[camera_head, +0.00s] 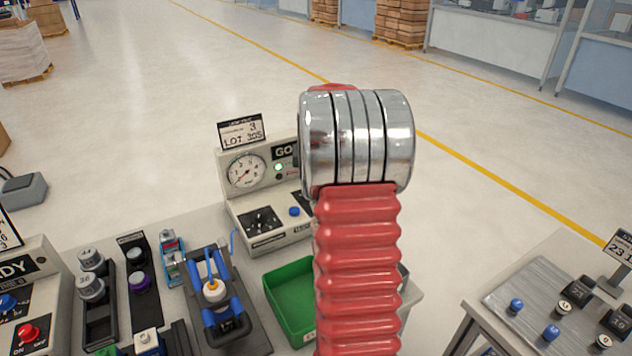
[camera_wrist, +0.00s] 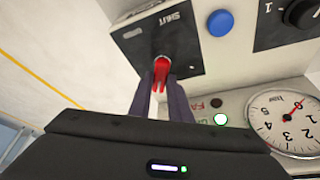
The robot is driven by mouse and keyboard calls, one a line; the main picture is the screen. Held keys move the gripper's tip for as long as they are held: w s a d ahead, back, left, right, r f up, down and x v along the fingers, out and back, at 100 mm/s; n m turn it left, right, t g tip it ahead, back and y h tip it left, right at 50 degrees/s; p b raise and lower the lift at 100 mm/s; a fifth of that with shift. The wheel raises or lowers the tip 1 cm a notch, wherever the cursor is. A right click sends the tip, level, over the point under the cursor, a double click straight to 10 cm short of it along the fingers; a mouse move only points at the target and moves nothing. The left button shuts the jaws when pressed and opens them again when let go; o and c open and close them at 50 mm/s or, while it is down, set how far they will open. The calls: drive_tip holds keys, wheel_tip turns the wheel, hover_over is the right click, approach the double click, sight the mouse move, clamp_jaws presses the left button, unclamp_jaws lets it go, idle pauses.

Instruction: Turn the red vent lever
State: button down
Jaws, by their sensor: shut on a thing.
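The red vent lever (camera_wrist: 161,70) shows in the wrist view on a black plate (camera_wrist: 185,55) with the word SHUT beside it. My gripper (camera_wrist: 163,84) has its two dark fingers on either side of the lever and is shut on it. The fingers hide part of the lever. In the head view, my red ribbed arm and its metal rings hide the gripper, the lever and the right part of the light grey test unit (camera_head: 230,188).
The unit carries a gauge (camera_wrist: 290,122), a lit green lamp (camera_wrist: 220,119), a blue button (camera_wrist: 220,22) and a black knob (camera_wrist: 303,12). A green bin (camera_head: 290,300) and a blue-handled fixture (camera_head: 218,300) stand in front. A second table (camera_head: 535,290) is at right.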

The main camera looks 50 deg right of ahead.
drive_tip(key=shift+a+m+g, duration=0.1)
drive_tip(key=shift+m+g, duration=0.3)
drive_tip(key=shift+m, duration=1)
drive_tip(key=shift+h, duration=0.3)
drive_tip(key=c, duration=1.6)
unclamp_jaws()
drive_tip(key=shift+s, duration=0.1)
drive_tip(key=shift+c, duration=0.2)
drive_tip(key=shift+r, duration=0.1)
drive_tip(key=v, duration=1.3)
drive_tip(key=shift+r, duration=0.2)
